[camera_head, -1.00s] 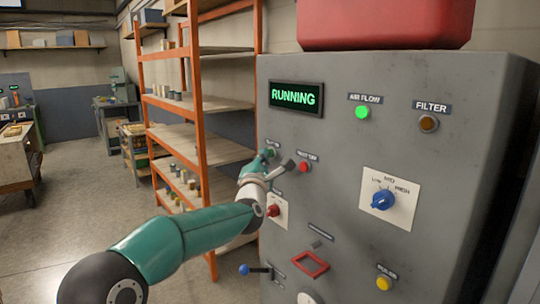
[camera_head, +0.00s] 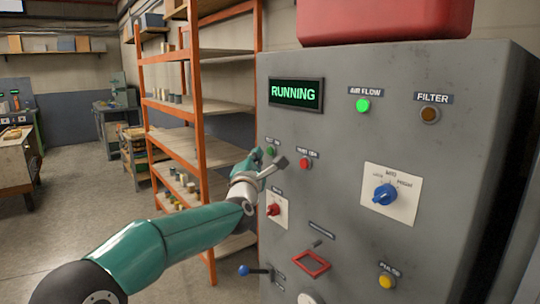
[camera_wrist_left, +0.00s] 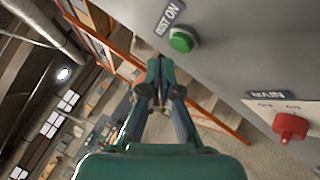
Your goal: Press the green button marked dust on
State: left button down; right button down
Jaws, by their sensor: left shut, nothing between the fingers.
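The green button (camera_head: 270,151) marked dust on sits on the left part of the grey cabinet front (camera_head: 340,150). My left gripper (camera_head: 257,154) is shut and empty, just left of the button in the head view. In the left wrist view its fingertips (camera_wrist_left: 158,65) are below and left of the button, with a visible gap between. A display (camera_head: 296,95) reads RUNNING in green. My right gripper is not in view.
A red button (camera_head: 304,163) is right of the green one. A red knob (camera_head: 273,210), a blue selector (camera_head: 385,195), a red square frame (camera_head: 311,263) and a blue-ended lever (camera_head: 245,270) are also on the cabinet. An orange shelf rack (camera_head: 203,120) stands behind my gripper.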

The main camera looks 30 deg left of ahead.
pick_arm(q)
jog(key=s+b, duration=0.1)
jog(key=s+a+b, duration=0.1)
jog(key=s+b, duration=0.1)
jog(key=s, duration=0.1)
jog(key=shift+a, duration=0.4)
jog(key=shift+d+f, duration=0.1)
dwell(0.5)
